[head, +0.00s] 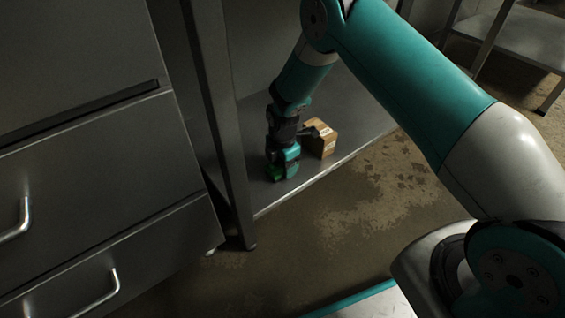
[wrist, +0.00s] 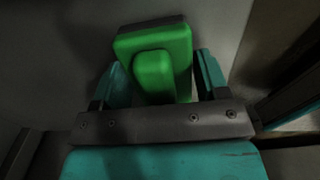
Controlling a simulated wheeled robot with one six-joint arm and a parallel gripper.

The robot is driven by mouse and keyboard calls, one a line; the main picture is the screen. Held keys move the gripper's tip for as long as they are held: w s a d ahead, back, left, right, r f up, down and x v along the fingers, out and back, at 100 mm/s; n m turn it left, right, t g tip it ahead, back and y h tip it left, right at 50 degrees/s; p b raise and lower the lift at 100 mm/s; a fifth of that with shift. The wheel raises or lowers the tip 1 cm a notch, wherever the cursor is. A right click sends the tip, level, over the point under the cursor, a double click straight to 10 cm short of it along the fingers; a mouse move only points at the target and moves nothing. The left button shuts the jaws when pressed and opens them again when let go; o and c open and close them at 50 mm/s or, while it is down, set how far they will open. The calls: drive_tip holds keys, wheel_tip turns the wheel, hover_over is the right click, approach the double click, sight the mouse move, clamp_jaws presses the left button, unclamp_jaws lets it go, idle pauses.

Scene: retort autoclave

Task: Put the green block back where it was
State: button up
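The green block (wrist: 180,45) has a smaller raised part on its near side. It lies between the two teal fingers of my gripper (wrist: 160,70) in the wrist view. The left finger is close against the block's edge, and a thin dark line shows beside the right finger; I cannot tell whether they grip it. In the head view my gripper (head: 283,163) points down low over the metal shelf (head: 330,163). The green block (head: 274,173) shows only as a small patch beneath it, mostly hidden, and I cannot tell whether it touches the shelf.
A brown cardboard box (head: 321,139) stands on the shelf, close to the right of my gripper. A metal upright (head: 226,120) rises at the shelf's left front corner. A drawer cabinet (head: 95,195) with handles fills the left. The shelf right of the box is bare.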

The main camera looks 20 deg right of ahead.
drive_tip(key=shift+o, duration=1.3)
drive_tip(key=shift+r+b, duration=0.15)
drive_tip(key=shift+b, duration=0.25)
wheel_tip(320, 180, up, 17)
drive_tip(key=p, duration=1.1)
drive_tip(key=shift+r, duration=0.15)
